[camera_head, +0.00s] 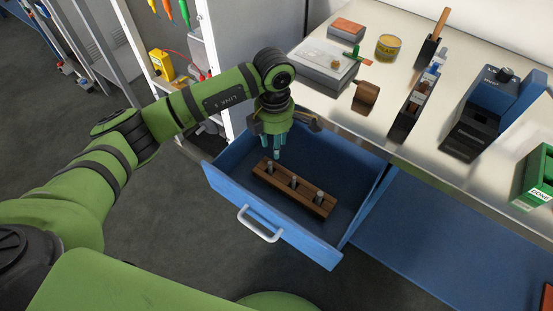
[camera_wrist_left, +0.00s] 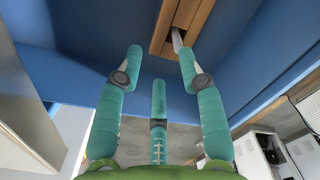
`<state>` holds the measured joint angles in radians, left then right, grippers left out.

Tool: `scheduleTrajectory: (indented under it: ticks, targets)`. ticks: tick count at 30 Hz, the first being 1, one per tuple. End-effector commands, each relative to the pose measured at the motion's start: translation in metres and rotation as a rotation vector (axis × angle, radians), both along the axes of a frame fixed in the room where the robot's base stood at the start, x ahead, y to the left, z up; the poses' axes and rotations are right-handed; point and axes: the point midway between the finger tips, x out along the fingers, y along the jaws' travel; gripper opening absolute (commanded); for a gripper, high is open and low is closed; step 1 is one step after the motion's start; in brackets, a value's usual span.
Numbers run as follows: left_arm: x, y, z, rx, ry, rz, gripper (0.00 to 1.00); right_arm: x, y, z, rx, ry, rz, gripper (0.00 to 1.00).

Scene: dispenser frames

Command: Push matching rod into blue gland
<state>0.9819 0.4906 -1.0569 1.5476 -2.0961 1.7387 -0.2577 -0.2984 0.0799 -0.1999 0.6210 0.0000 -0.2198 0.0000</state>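A wooden rack (camera_head: 312,204) with three upright grey rods, one of them the right-hand rod (camera_head: 319,196), sits in the open blue drawer (camera_head: 270,220). My left gripper (camera_head: 277,153) has teal fingers and hangs over the drawer, above the rack's left end. In the left wrist view its fingers (camera_wrist_left: 160,62) are spread and nothing is between them. The rack (camera_wrist_left: 184,12) and one pale rod (camera_wrist_left: 177,40) show beyond the fingertips, apart from them. On the bench stands a dark holder (camera_head: 404,124) with small blue and brown parts; I cannot tell which is the blue gland. My right gripper is out of view.
The bench (camera_head: 405,45) edge runs close behind the gripper. It holds a grey box (camera_head: 325,65), a yellow tin (camera_head: 386,47), a brown block (camera_head: 365,97), a blue-black device (camera_head: 485,120) and a green bin (camera_head: 535,178). A grey cabinet (camera_head: 245,40) stands left.

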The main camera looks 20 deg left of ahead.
Motion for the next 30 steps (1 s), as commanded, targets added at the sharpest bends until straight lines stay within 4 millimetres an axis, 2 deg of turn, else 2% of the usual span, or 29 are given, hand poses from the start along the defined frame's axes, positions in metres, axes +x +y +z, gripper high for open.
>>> scheduleTrajectory:
  ticks: [8,12,15,19,25,26,27,28,30]
  targets:
    - [-0.006,0.004,-0.026,0.005,0.006,0.001,0.39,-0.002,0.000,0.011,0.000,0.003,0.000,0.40]
    - [-0.015,0.008,-0.046,0.005,0.007,0.001,0.39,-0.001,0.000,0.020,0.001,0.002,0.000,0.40]
    - [-0.013,0.007,-0.060,0.003,0.004,0.001,0.39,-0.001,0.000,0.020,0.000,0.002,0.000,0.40]
    - [-0.013,0.007,-0.068,0.003,0.004,0.001,0.39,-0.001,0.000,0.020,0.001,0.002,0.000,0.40]
    - [-0.013,0.007,-0.068,0.002,0.002,0.000,0.39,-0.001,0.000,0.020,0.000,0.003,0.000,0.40]
    - [-0.013,0.007,-0.068,0.002,0.002,0.000,0.27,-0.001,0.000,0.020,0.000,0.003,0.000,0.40]
    - [-0.013,0.007,-0.068,0.002,0.002,0.000,0.11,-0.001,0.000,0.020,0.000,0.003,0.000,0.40]
    - [-0.013,0.007,-0.068,0.002,0.002,0.000,0.00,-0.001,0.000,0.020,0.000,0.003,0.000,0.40]
    - [-0.013,0.007,-0.068,0.002,0.002,0.000,0.00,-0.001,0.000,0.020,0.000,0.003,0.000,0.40]
